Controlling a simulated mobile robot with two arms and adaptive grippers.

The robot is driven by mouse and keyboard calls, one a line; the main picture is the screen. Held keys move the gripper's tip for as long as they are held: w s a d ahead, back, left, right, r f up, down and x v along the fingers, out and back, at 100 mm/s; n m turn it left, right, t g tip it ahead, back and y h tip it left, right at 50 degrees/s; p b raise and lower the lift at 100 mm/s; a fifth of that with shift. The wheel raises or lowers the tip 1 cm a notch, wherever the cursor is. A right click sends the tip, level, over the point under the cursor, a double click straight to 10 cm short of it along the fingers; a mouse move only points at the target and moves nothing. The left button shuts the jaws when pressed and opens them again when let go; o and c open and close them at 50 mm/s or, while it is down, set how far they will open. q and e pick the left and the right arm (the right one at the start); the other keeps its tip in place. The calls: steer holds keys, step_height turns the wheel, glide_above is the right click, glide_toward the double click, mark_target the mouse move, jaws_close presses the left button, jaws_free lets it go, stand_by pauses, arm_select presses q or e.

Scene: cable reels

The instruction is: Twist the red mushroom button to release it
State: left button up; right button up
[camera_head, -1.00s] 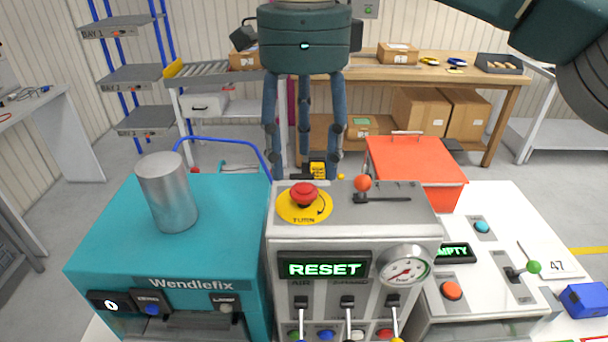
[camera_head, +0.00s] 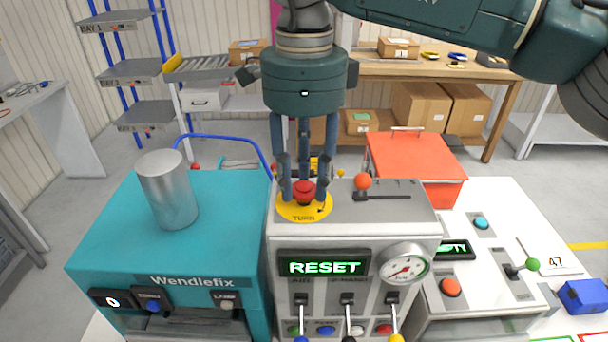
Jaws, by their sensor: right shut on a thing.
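The red mushroom button (camera_head: 303,190) sits on a yellow disc (camera_head: 304,213) marked TURN, on top of the grey control box (camera_head: 400,205). My right gripper (camera_head: 304,194) points straight down over it. Its fingers are around the button's red cap and shut on it. The far side of the cap is partly hidden by the fingers. The green display (camera_head: 325,268) on the box front reads RESET. My left gripper is not in view.
An orange-knobbed lever (camera_head: 362,182) stands just right of the button. A teal Wendlefix machine (camera_head: 110,230) with a metal cylinder (camera_head: 168,190) is at left. A white panel (camera_head: 500,215) with a green-knobbed lever (camera_head: 532,264) and a red bin (camera_head: 415,158) are at right.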

steer(key=shift+m, duration=0.3)
steer(key=m+b, duration=0.1)
steer(key=m, duration=0.1)
steer(key=shift+m+b, duration=0.3)
steer(key=m+b, duration=0.1)
steer(key=m, duration=0.3)
steer(key=shift+m, duration=0.3)
steer(key=shift+r, duration=0.1)
steer(key=o, duration=1.2)
step_height(320, 180, up, 12)
steer(key=shift+f, duration=0.1)
